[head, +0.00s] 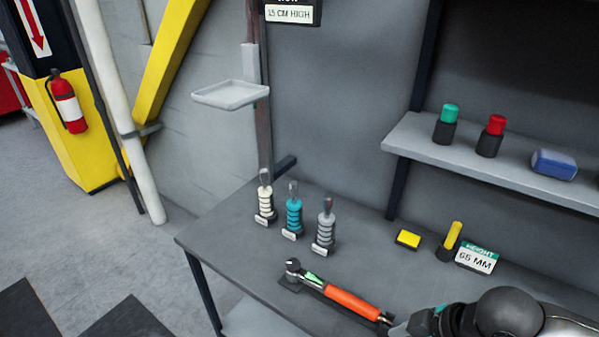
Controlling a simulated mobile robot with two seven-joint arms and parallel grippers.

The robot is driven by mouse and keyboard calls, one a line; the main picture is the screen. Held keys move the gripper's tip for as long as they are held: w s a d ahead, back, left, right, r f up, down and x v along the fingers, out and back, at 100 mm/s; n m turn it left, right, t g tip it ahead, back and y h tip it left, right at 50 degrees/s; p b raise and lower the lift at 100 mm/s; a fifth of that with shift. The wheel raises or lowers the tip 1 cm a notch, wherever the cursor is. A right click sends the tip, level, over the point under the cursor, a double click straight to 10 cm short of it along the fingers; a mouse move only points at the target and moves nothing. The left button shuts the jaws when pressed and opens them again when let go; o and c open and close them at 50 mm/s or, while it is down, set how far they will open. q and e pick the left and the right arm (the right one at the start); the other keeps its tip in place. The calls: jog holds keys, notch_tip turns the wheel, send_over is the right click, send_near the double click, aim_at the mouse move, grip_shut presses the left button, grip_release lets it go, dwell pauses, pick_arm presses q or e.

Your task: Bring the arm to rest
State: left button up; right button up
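My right arm comes in at the bottom right corner, with a dark, rounded joint. Its gripper (396,326) is low in the head view, by the handle end of an orange-handled wrench (350,301). The bottom edge cuts off part of this area, and I cannot tell whether the fingers hold the handle or are only beside it. The wrench lies across the front of the grey table (222,239), its metal head on a small dark block (290,285). My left gripper is not in view.
A white, a teal and a grey ribbed actuator (265,199) (293,215) (325,228) stand on the table. Behind the arm are a yellow block (408,239), a yellow peg (452,237) and a "65 MM" sign (477,259). A shelf (420,150) overhangs at right.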

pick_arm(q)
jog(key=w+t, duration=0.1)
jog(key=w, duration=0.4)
pick_arm(e)
jog(key=s+a+m+t, duration=0.1)
jog(key=s+a+t, duration=0.1)
jog(key=a, duration=0.5)
jog(key=s+d+f+m+g+h, duration=0.1)
jog(key=s+d+f+m+h, duration=0.3)
jog(key=s+d+m, duration=0.35)
notch_tip(320, 180, down, 31)
jog(key=s+g+b, duration=0.2)
jog(key=b, duration=0.6)
pick_arm(q)
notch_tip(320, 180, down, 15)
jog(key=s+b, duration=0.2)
jog(key=b, duration=0.5)
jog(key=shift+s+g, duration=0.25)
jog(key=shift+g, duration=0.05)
pick_arm(e)
jog(key=s+d+f, duration=0.1)
jog(key=s+f, duration=0.6)
jog(key=f, duration=0.3)
jog(key=s+d+f+g, duration=0.1)
jog(key=s+f, duration=0.7)
jog(key=f, duration=0.2)
jog(key=shift+d+h, duration=0.3)
jog(key=shift+d, duration=0.1)
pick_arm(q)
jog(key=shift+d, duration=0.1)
